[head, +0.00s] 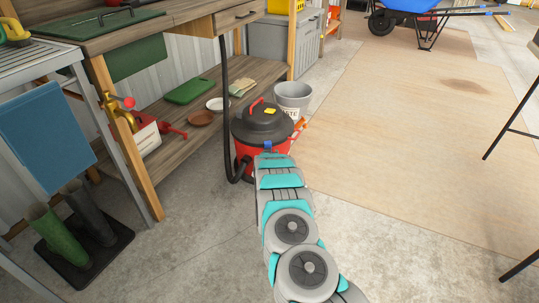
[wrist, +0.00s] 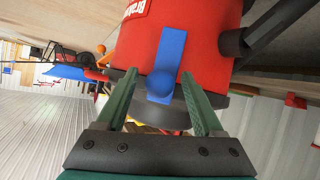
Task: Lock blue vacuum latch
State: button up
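The red vacuum (head: 243,150) with a black lid (head: 262,122) stands on the floor in the head view. Its blue latch (head: 267,146) shows as a small patch just beyond the end of my arm. In the wrist view the picture is turned over, with the vacuum's red body (wrist: 200,35) above and its dark lid rim below. The blue latch (wrist: 171,50) is a flat strip with a round knob, lying across the red body towards the rim. My gripper (wrist: 159,75) is open, its green fingers on either side of the latch. I cannot tell whether they touch it. The head view hides the fingers.
The black hose (head: 226,110) rises left of the vacuum beside the wooden workbench (head: 150,33). A grey bucket (head: 293,97) stands close behind it at the right. Boots (head: 62,235) stand on a black tray at the lower left. The plywood floor (head: 420,120) at right is mostly clear.

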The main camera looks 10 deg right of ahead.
jog(key=shift+s, duration=0.1)
jog(key=v, duration=0.7)
jog(key=shift+s+r+b, duration=0.15)
jog(key=shift+s+b, duration=0.1)
jog(key=shift+b, duration=0.1)
dwell(0.6)
